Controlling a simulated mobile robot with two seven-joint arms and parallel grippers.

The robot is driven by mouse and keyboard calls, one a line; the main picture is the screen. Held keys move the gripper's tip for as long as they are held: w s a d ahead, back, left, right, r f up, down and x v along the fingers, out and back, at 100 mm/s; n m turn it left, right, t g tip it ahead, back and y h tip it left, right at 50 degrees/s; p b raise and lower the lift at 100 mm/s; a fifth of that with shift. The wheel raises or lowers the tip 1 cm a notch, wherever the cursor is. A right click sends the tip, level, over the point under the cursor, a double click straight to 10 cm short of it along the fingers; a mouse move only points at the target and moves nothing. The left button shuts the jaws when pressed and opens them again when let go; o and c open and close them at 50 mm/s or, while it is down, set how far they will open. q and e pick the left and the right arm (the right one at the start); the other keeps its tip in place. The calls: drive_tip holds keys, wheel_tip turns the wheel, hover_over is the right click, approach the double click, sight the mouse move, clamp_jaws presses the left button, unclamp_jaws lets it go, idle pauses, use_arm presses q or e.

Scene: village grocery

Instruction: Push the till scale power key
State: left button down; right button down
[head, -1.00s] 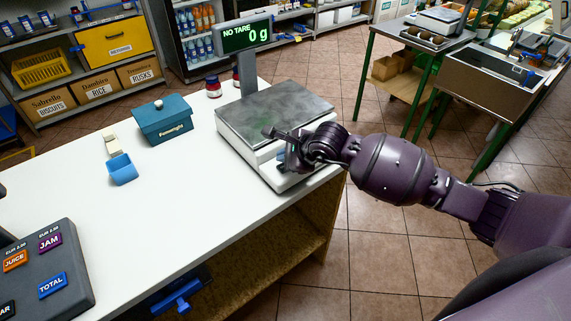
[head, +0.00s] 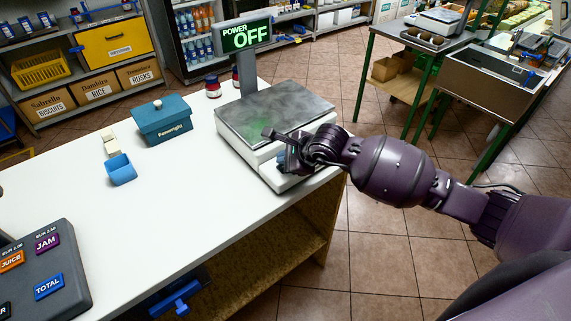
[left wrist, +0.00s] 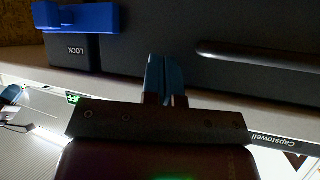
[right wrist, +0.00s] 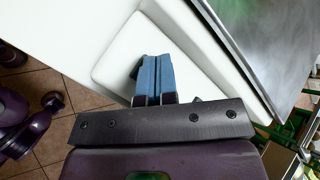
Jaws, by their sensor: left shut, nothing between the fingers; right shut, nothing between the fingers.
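The till scale stands on the white counter in the head view, with a steel weighing plate (head: 275,110) on a white body (head: 258,162). Its display (head: 245,37) reads "POWER OFF" in green. My right gripper (head: 308,160) is at the scale's front panel, and its fingertips are mostly hidden there by the hand. In the right wrist view its shut blue-padded fingers (right wrist: 157,78) are over the white panel (right wrist: 185,65). A small dark shape, possibly a key, shows beside the tips; contact is unclear. My left gripper (left wrist: 163,80) is shut and empty in the left wrist view.
In the left wrist view, a dark panel marked "LOCK" with a blue handle (left wrist: 75,18) is near my left fingers.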

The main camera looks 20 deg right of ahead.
drive_tip(key=shift+r, duration=0.4)
drive_tip(key=shift+r+p, duration=1.1)
drive_tip(key=shift+r, duration=0.8)
drive_tip(key=shift+r+p, duration=0.45)
drive_tip(key=shift+r, duration=0.65)
